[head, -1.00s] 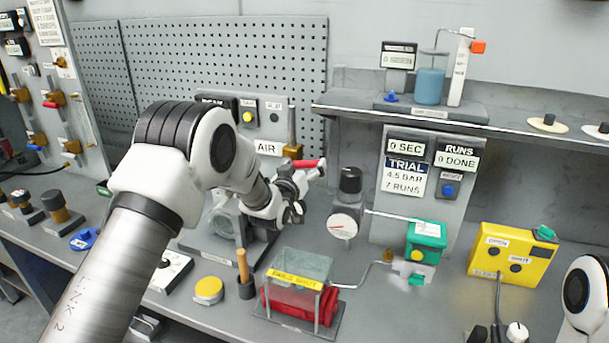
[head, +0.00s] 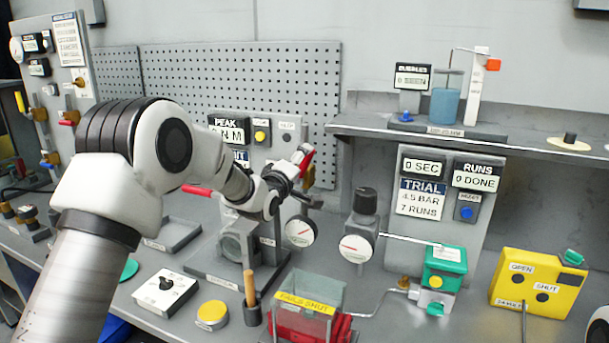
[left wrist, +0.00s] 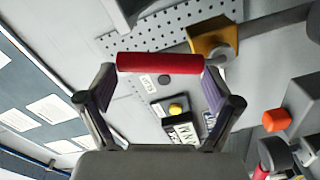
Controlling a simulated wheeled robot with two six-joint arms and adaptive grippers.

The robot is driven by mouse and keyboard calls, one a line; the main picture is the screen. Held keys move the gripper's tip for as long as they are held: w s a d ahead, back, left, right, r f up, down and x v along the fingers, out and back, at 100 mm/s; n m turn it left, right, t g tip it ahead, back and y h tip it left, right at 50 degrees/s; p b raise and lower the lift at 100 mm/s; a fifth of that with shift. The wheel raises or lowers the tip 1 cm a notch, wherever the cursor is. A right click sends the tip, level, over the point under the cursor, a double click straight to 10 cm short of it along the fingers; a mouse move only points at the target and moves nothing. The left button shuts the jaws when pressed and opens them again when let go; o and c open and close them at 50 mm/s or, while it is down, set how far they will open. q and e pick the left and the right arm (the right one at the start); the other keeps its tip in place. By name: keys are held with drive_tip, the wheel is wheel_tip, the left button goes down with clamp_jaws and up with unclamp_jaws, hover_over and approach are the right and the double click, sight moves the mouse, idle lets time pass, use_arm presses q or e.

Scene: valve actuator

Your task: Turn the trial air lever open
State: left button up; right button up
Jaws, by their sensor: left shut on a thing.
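The trial air lever has a red handle (head: 306,161) and stands steeply up beside the panel at the middle of the head view. My left gripper (head: 290,180) is shut on this red handle. In the left wrist view the red handle (left wrist: 160,62) lies across between the two fingertips, with the brass valve body (left wrist: 212,38) just beyond its right end. In the head view my own arm and fingers hide much of the valve body and the label near it. My right gripper is out of view.
A panel with a yellow button (head: 260,136) stands behind the lever. Two round gauges (head: 300,231) (head: 356,248) stand in front and to the right. A clear-topped red unit (head: 308,305) stands at the front.

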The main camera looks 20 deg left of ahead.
use_arm(q)
drive_tip(key=shift+w+a+r+n+b, duration=0.1)
drive_tip(key=shift+a+r+n+b, duration=0.15)
drive_tip(key=shift+a+n, duration=0.6)
drive_tip(key=shift+a+r+n+b, duration=0.2)
drive_tip(key=shift+a+n, duration=0.25)
drive_tip(key=shift+n, duration=0.8)
drive_tip(key=shift+r, duration=0.1)
drive_tip(key=o, duration=1.4)
drive_tip(key=s, duration=1.1)
drive_tip(key=shift+s+f, duration=0.15)
drive_tip(key=shift+f, duration=0.2)
